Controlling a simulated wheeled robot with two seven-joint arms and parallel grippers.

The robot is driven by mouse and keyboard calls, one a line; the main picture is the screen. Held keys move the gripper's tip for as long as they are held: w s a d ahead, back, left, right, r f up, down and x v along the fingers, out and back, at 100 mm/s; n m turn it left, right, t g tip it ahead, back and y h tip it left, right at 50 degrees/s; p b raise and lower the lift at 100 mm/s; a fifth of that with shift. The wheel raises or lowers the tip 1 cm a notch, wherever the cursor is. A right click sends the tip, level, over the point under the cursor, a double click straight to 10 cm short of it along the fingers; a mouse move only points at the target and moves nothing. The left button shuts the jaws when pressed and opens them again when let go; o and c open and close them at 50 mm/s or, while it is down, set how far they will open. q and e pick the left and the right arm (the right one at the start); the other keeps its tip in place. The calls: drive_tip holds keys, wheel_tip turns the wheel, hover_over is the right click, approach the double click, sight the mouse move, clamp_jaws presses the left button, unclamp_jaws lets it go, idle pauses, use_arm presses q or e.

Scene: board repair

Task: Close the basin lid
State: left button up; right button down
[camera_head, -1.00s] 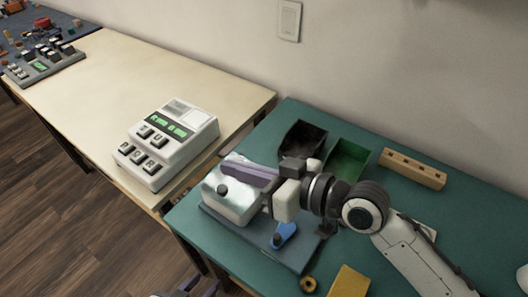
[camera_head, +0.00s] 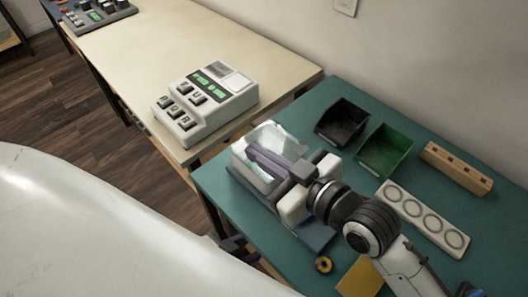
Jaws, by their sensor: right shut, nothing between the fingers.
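The basin (camera_head: 243,176) is a pale, shiny box on a dark blue-grey base (camera_head: 238,198) near the left edge of the green table. A pale, glassy panel (camera_head: 283,133), apparently the lid, shows along its back and top; I cannot tell how far it is tilted. My right gripper (camera_head: 265,161) reaches in from the right. Its purple fingers are shut and empty, lying across the top of the basin. I cannot tell whether they touch the panel. The gripper hides the basin's right side.
Behind are a black bin (camera_head: 341,118) and a green bin (camera_head: 386,148). A keypad device (camera_head: 206,102) stands on the cream table (camera_head: 190,40).

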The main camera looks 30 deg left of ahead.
wheel_tip(320, 180, up, 5)
drive_tip(key=p, duration=0.5)
drive_tip(key=shift+s+a+r, duration=0.1)
drive_tip(key=shift+s+d+f+b, duration=0.2)
drive_tip(key=shift+d+b, duration=0.05)
drive_tip(key=shift+d, duration=0.4)
drive_tip(key=shift+s+d+f+b, duration=0.15)
drive_tip(key=shift+s+d+b, duration=0.05)
drive_tip(key=shift+d, duration=0.4)
drive_tip(key=v, duration=0.7)
drive_tip(key=shift+b, duration=0.3)
